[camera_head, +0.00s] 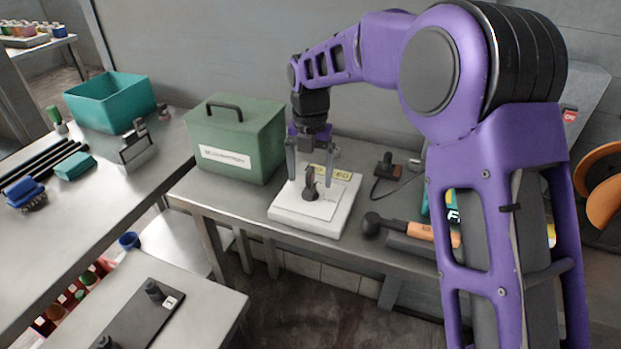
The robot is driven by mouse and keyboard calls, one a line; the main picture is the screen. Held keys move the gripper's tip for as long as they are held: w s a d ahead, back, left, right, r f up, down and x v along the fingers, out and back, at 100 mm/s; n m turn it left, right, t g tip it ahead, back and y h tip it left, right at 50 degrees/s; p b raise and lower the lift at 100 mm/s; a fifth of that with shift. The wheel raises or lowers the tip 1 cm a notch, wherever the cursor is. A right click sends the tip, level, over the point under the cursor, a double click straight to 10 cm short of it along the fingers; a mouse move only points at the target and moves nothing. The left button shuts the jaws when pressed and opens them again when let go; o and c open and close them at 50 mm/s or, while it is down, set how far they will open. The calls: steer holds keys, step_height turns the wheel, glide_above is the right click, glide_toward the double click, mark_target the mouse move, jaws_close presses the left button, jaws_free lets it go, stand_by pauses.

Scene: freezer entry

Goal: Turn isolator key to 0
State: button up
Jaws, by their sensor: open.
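The isolator is a white box (335,218) on the grey table by the wall, with a pale plate and yellow labels (341,174) on its top. Its dark key (311,184) stands up from the plate. The marks around the key are too small to read. My gripper (308,178) points down over the box, with its two grey fingers apart on either side of the key. It is open and holds nothing. I cannot tell whether a finger touches the key.
A green case (236,140) stands left of the isolator. A hammer-like tool with an orange handle (420,231) lies to the right, and a small dark device with a cable (387,166) sits behind. A teal bin (110,101) stands on the left bench.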

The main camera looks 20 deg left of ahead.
mark_target(310, 170)
steer(key=shift+r+p, duration=1.55)
steer(key=shift+r, duration=1.95)
